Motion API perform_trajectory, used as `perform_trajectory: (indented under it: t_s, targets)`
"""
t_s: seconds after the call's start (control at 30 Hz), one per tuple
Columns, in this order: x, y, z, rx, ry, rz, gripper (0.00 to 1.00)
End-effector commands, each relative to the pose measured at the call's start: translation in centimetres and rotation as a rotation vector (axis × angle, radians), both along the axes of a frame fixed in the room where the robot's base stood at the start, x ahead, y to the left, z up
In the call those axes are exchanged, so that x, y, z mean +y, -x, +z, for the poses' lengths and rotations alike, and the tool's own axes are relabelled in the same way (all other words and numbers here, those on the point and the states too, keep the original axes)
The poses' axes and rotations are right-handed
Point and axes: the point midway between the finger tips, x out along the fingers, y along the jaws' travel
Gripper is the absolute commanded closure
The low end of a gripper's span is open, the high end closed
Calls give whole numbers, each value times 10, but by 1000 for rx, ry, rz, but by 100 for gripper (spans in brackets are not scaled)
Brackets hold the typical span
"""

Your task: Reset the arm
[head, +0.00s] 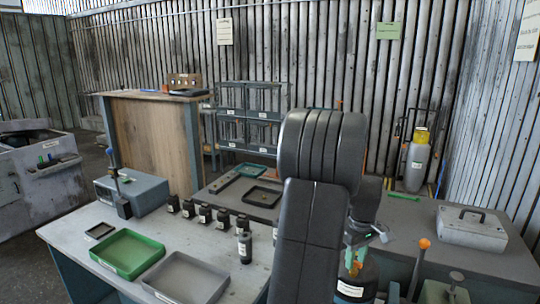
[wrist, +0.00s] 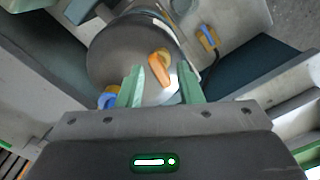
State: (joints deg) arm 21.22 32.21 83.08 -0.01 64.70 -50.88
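My gripper (wrist: 159,72) shows in the wrist view with its two green fingers apart and nothing clamped between them. An orange lever (wrist: 158,68) shows in the gap between the fingers, on or above a round grey housing (wrist: 112,48). I cannot tell how far below the fingertips it is. In the head view my dark arm rises at centre right, and my gripper (head: 372,236) is low beside it, above a dark round body with a white label (head: 350,290). My arm hides part of the bench behind it.
A green tray (head: 127,253), a grey tray (head: 186,279) and several small black bottles (head: 205,213) stand on the bench at left. A lever with an orange knob (head: 424,243) stands right of my gripper. A grey case (head: 472,229) lies on the right bench.

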Motion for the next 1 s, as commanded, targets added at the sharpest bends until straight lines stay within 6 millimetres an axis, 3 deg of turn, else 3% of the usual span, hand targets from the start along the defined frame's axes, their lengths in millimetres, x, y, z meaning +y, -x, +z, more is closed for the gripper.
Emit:
perform_trajectory:
  t_s: [0.73,1.0]
  targets:
    - [0,0,0,0,0,-603,67]
    - [0,0,53,-4,0,-608,67]
